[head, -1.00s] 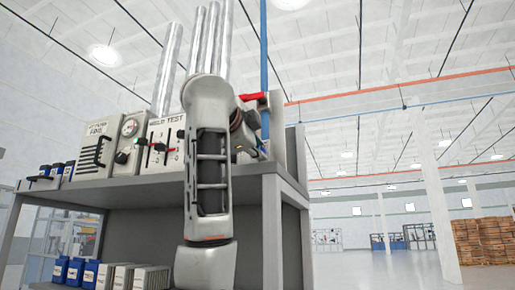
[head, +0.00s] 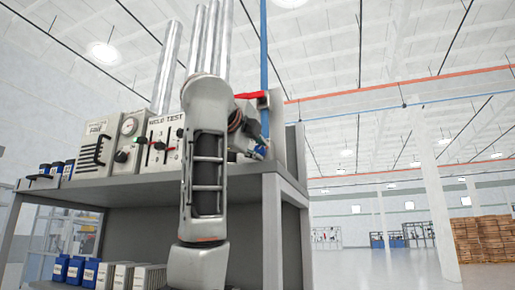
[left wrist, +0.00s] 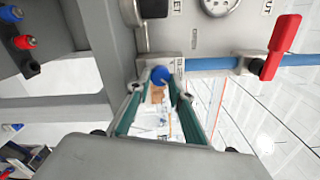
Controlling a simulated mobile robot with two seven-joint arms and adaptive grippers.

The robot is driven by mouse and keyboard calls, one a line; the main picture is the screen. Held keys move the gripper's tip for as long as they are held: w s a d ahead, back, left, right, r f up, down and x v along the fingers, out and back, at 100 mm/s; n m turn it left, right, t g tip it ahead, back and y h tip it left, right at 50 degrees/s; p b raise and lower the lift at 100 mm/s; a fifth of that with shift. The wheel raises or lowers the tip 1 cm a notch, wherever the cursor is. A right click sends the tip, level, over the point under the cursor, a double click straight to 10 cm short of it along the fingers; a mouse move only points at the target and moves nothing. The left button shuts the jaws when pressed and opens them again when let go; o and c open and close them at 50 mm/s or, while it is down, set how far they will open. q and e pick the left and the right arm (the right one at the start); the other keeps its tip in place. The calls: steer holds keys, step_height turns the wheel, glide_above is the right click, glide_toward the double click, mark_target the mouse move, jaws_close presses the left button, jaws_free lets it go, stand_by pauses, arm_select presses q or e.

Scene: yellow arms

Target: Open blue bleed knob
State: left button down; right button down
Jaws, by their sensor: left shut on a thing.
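The blue bleed knob (left wrist: 160,75) is a small round knob on a grey block under the panel in the left wrist view. The fingertips of my left gripper (left wrist: 160,88) are at its two sides, and the gripper is shut on it. In the head view my left gripper (head: 256,142) is at the right end of the bench top, partly hidden behind my own arm. My right gripper is in neither view.
A red lever (left wrist: 282,42) sits on a blue pipe (left wrist: 219,64) right of the knob. A panel with a gauge (left wrist: 220,4) is above. Test boxes (head: 165,135) stand on the grey bench (head: 130,186). Open floor lies to the right.

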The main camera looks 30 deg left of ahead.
arm_select(q)
steer(key=c, duration=1.8)
jaws_free()
